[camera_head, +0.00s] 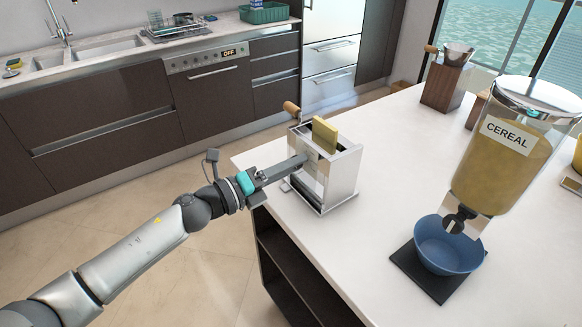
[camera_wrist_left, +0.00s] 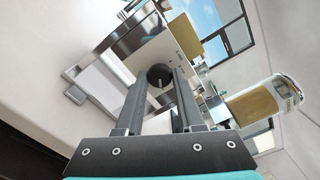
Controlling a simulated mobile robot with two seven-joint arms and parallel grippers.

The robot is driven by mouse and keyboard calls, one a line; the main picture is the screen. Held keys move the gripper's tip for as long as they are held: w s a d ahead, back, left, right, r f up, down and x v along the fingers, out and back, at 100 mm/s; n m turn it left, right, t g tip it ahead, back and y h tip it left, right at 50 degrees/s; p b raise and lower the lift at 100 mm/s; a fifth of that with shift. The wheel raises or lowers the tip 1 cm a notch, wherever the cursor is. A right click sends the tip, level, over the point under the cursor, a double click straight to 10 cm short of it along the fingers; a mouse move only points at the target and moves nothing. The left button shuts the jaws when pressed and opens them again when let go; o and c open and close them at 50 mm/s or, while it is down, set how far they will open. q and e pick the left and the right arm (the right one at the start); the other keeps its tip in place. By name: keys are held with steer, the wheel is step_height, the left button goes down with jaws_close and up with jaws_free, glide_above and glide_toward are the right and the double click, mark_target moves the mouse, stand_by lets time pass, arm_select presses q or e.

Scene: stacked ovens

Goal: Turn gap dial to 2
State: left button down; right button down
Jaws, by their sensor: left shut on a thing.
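A boxy metal machine (camera_head: 341,182) with a wooden crank handle (camera_head: 291,108) stands on the white counter, with a yellow block (camera_head: 325,134) in its top. My left gripper (camera_head: 302,160) reaches its near side from the left. In the left wrist view the round dark gap dial (camera_wrist_left: 159,75) sits on the machine's pale metal face (camera_wrist_left: 183,42). My left gripper (camera_wrist_left: 163,84) is shut on the dial, one finger on each side. The dial carries a small light mark; its setting is too small to read. In the head view the gripper hides the dial. My right gripper is not in view.
To the right, a cereal dispenser (camera_head: 497,150) stands above a blue bowl (camera_head: 447,245) on a dark base (camera_head: 428,282). The white counter (camera_head: 385,130) around the machine is mostly clear.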

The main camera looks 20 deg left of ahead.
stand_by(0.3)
arm_select(q)
steer(key=c, duration=0.6)
jaws_free()
steer(key=shift+o, duration=0.2)
steer(key=v, duration=1.5)
steer(key=shift+b, duration=0.35)
steer(key=shift+a, duration=0.1)
